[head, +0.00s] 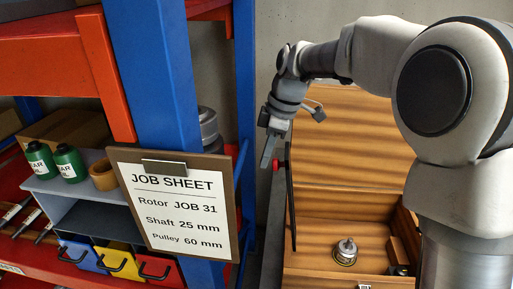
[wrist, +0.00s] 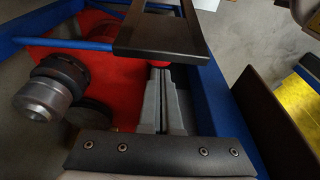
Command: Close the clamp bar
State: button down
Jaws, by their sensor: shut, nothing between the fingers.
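A thin dark bar (head: 291,205) with a red knob (head: 281,164) near its upper end stands almost upright at the left edge of the wooden case in the head view. It looks like the clamp bar, in a raised position; its lower end and pivot are not clear. My gripper (head: 267,153) points down just left of the bar's upper end. Whether they touch cannot be told. In the wrist view my gripper (wrist: 161,75) shows its two grey fingers together with nothing between them.
The wooden case (head: 340,205) has a metal part (head: 345,251) inside. Left of it stand a blue shelf post (head: 165,75) and a job sheet board (head: 180,205). A metal cylinder (wrist: 42,97) lies left of my fingers, over red surfaces, in the wrist view.

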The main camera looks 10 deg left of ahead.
jog(key=shift+d, duration=0.35)
jog(key=shift+d, duration=0.15)
